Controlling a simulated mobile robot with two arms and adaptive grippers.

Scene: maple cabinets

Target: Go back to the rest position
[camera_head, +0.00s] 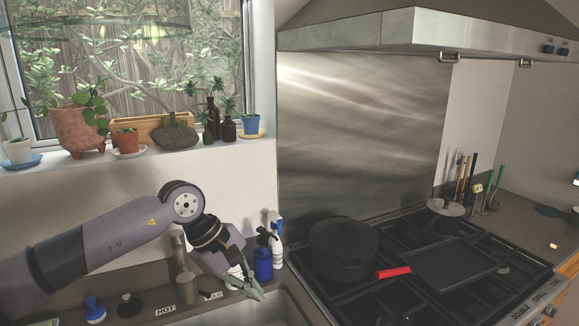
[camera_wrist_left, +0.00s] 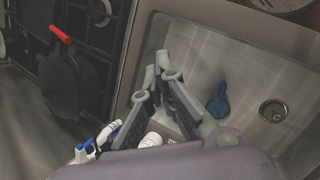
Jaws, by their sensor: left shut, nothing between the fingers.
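My left gripper (camera_head: 258,293) hangs over the back edge of the sink (camera_head: 270,310), beside the faucet. In the left wrist view its fingers (camera_wrist_left: 152,80) are closed together with nothing between them, over the corner of the sink. My left arm reaches in from the left in the head view. My right gripper is not in view.
A blue bottle (camera_head: 263,264) and a white spray bottle (camera_head: 277,245) stand right beside the gripper. A black pot (camera_head: 343,246) and a pan with a red handle (camera_head: 394,272) sit on the stove. Potted plants line the windowsill (camera_head: 150,160). A blue item (camera_wrist_left: 217,106) lies in the sink.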

